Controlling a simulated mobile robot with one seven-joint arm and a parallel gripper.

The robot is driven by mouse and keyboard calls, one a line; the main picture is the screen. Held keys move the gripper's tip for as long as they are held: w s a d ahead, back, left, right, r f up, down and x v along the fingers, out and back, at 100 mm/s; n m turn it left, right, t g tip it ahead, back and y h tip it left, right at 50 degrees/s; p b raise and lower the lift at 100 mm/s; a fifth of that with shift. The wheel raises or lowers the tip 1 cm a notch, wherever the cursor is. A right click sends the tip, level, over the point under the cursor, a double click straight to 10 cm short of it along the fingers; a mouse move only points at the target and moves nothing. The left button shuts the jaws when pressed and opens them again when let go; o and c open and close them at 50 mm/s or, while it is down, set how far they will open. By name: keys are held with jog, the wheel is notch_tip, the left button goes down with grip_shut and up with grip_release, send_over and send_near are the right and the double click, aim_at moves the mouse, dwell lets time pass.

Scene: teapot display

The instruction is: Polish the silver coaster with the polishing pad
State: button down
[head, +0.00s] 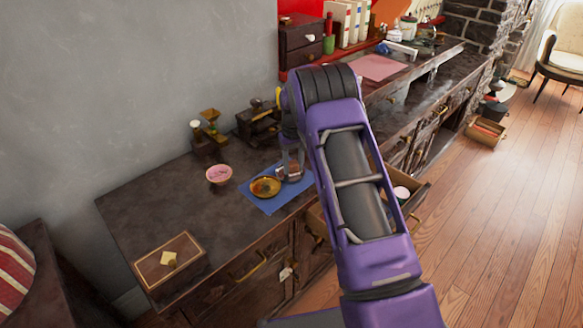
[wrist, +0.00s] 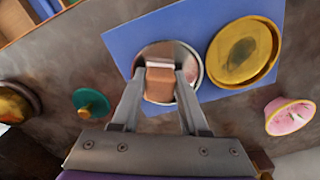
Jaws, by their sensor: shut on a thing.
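The silver coaster (wrist: 167,49) is a round, shiny dish on the blue mat (wrist: 122,43), seen in the wrist view. My gripper (wrist: 160,76) is shut on the polishing pad (wrist: 159,86), a brown block held over the middle of the coaster. The pad hides part of the coaster's inside, and I cannot tell whether it touches the surface. In the head view my gripper (head: 291,158) points down at the right part of the blue mat (head: 258,204). There my arm and gripper hide most of the coaster.
A gold dish (wrist: 245,52) with a dark patch lies beside the coaster on the mat. A pink bowl (head: 218,174) stands left of the mat. A wooden box (head: 170,260) is at the cabinet's front left. An open drawer (head: 412,200) juts out right of my arm.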

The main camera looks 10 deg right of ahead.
jog(key=shift+w, duration=0.3)
jog(key=shift+a, duration=0.8)
jog(key=shift+s+a, duration=0.15)
jog(key=shift+s, duration=0.6)
jog(key=shift+s+d, duration=0.15)
jog(key=shift+d, duration=0.7)
jog(key=shift+r+p, duration=1.75)
jog(key=shift+r, duration=1.2)
jog(key=shift+r, duration=0.1)
